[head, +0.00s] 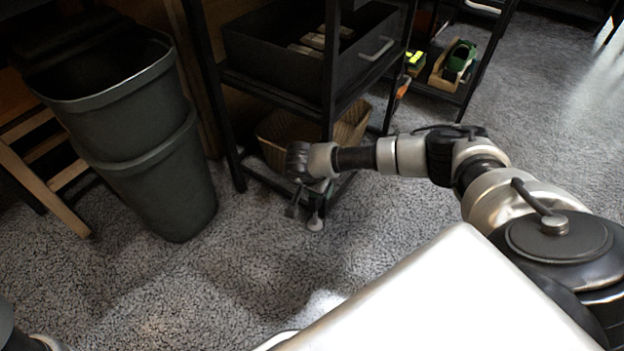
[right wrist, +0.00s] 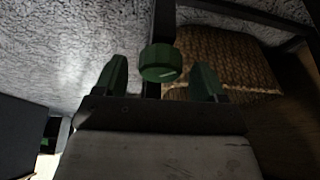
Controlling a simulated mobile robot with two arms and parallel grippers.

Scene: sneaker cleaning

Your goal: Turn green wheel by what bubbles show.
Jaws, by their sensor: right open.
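The green wheel (right wrist: 160,63) is a short round knob with a pale line on its face, in front of a dark post in the right wrist view. My right gripper (right wrist: 159,78) is open, with one green finger on each side of the wheel and a visible gap to each. In the head view my right gripper (head: 304,213) points down beside the dark rack's leg, low above the floor. I cannot make out the wheel there. No bubbles show in either view. My left gripper is out of view.
A dark rack (head: 332,70) holds a black drawer (head: 285,62). A wicker basket (head: 352,125) is low under it, behind my right gripper. Two grey bins (head: 165,190) are stacked at left, near a wooden frame (head: 50,195). Grey floor (head: 215,285) in front is clear.

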